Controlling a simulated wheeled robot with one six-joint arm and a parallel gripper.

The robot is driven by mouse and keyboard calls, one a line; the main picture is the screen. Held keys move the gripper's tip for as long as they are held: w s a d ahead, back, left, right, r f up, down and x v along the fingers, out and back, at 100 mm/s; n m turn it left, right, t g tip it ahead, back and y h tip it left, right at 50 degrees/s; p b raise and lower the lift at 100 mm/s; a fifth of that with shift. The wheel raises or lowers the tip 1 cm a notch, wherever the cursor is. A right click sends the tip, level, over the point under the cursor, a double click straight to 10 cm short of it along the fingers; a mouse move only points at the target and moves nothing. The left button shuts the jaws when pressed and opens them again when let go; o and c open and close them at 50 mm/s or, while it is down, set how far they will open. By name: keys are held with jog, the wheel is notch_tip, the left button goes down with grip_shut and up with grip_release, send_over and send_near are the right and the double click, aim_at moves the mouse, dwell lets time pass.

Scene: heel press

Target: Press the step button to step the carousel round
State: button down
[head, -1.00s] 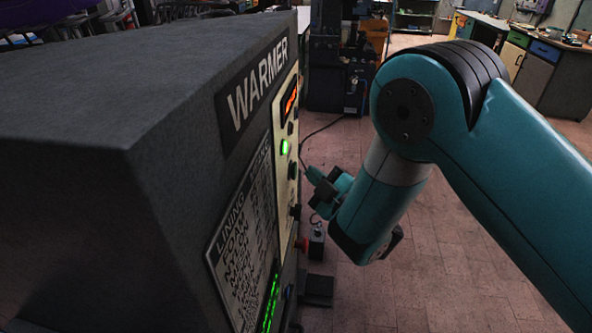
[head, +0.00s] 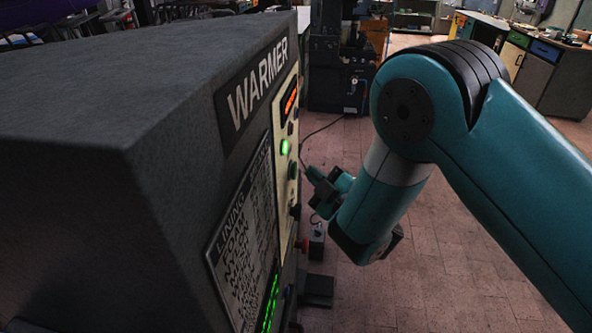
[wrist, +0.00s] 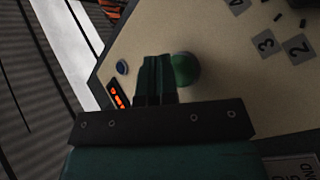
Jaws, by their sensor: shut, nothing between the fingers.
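A panel (head: 283,190) with several round buttons is on the side of the dark box marked WARMER. A green button (wrist: 185,70) shows in the wrist view, just right of my fingertips and partly covered by them. My gripper (wrist: 156,62) is shut and empty, pointing at the panel. In the head view my gripper (head: 310,174) is just right of the panel, near a dark green button (head: 292,171). I cannot read which button is the step button, nor tell whether the fingers touch one. No carousel is recognisable.
An orange display (head: 289,102) and a lit green lamp (head: 284,147) are on the panel. A red button (head: 302,244) is low beside the box. Number labels (wrist: 265,43) lie on the panel's right in the wrist view. The floor (head: 440,255) to the right is open.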

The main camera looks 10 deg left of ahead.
jog(key=shift+a, duration=0.15)
jog(key=shift+a, duration=0.3)
